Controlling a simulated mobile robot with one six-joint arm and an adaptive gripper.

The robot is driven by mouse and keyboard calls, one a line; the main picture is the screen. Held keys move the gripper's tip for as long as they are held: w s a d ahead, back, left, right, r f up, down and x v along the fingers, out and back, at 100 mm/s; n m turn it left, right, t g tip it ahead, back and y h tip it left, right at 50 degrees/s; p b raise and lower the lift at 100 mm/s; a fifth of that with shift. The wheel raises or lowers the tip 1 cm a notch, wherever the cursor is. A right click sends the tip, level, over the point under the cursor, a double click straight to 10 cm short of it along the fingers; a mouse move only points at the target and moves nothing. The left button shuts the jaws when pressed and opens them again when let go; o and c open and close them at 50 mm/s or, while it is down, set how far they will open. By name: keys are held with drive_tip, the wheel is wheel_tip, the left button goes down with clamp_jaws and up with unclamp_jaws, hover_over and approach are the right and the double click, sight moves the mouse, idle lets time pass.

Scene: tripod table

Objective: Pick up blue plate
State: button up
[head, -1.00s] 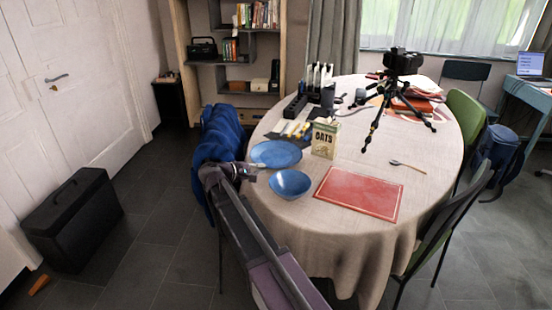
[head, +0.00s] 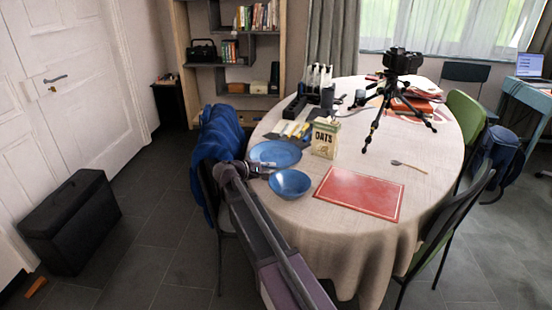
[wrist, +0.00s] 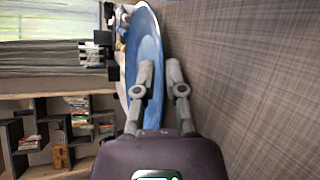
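The blue plate (head: 275,151) lies on the cloth-covered table, at its left edge behind the blue bowl (head: 289,183). My gripper (head: 261,169) is at the plate's near left rim, with part of the plate hidden behind it. In the wrist view the plate (wrist: 152,38) shows nearly edge-on, its rim running between the two fingers of my gripper (wrist: 160,66). One finger is over the plate's face and the other is outside the rim. The fingers are apart, with a gap still showing beside the rim.
An oats bag (head: 325,138) stands right of the plate, with a red placemat (head: 358,194) in front. A camera tripod (head: 398,95) stands farther back. A chair with a blue jacket (head: 220,140) is close to the left of my arm.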

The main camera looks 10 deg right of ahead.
idle(0.4)
clamp_jaws()
drive_tip(key=shift+r, duration=0.2)
wheel_tip(320, 180, up, 10)
drive_tip(key=p, duration=1)
drive_tip(key=shift+f, duration=0.15)
